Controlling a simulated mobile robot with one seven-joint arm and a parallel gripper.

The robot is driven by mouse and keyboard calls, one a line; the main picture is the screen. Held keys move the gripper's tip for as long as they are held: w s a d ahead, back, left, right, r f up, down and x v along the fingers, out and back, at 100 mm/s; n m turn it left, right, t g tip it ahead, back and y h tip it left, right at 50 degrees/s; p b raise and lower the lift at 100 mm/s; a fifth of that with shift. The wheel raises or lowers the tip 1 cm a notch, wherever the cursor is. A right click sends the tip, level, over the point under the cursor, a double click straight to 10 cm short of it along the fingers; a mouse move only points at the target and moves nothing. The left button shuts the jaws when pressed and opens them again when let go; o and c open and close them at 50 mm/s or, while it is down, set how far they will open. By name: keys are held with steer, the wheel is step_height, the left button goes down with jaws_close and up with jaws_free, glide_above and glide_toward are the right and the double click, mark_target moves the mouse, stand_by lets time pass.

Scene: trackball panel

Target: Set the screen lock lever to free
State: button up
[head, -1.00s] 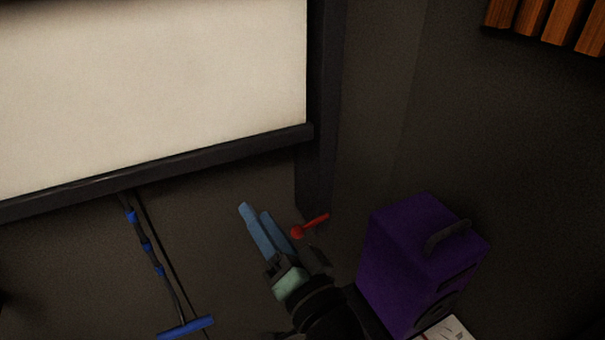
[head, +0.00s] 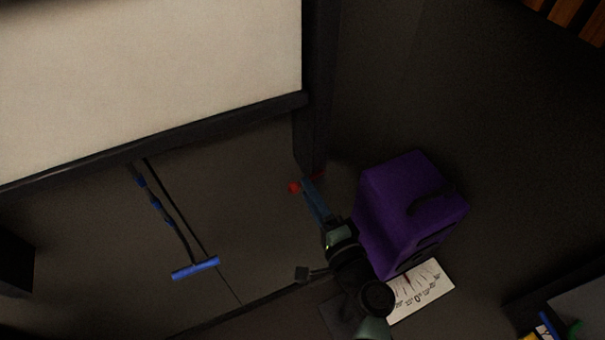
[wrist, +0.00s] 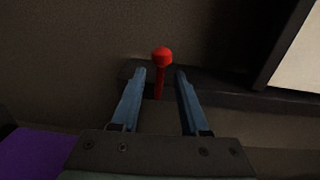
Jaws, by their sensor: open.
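The red lever (wrist: 160,76) with a round knob stands out from the dark frame post, below the white screen (head: 150,85). In the head view its knob (head: 294,188) shows just left of my fingertips, with the rest mostly hidden behind them. In the wrist view my gripper (wrist: 160,78) is open, with one blue finger on each side of the lever. Gaps show between the lever and both fingers. My gripper also shows in the head view (head: 307,184). I see no free or lock marking.
A purple box with a handle (head: 405,205) stands close to the right of my arm. A white sheet with markings (head: 420,291) lies below it. A blue-handled pull bar (head: 195,268) hangs at the left. Bare wall lies between bar and gripper.

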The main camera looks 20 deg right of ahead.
steer(key=shift+w+a+p, duration=0.15)
steer(key=shift+w+p, duration=0.2)
steer(key=shift+w, duration=1.55)
jaws_close()
